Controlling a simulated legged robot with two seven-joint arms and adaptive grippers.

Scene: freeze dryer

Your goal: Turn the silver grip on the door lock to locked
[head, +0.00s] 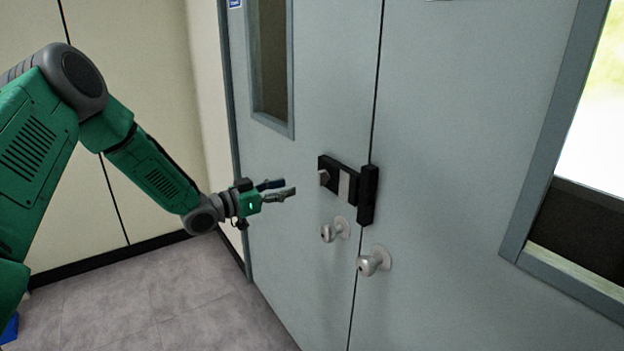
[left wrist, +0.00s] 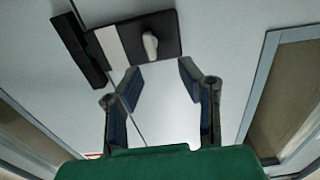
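The door lock (head: 350,184) is a black box with a pale strip, mounted on the left door leaf at the seam. Its silver grip (head: 324,177) is a small knob at the lock's left end. In the left wrist view the lock (left wrist: 168,22) lies at the top, and the silver grip (left wrist: 150,45) shows beyond the fingertips. My left gripper (head: 284,189) is left of the lock, pointing at it, apart from it. The wrist view shows its fingers (left wrist: 160,82) spread with nothing between them. My right gripper is not in view.
Two round door knobs, the left one (head: 334,230) and the right one (head: 374,262), stick out below the lock. The grey double door (head: 450,130) fills the middle. A beige wall (head: 140,80) stands at left, and the floor (head: 190,295) below is clear.

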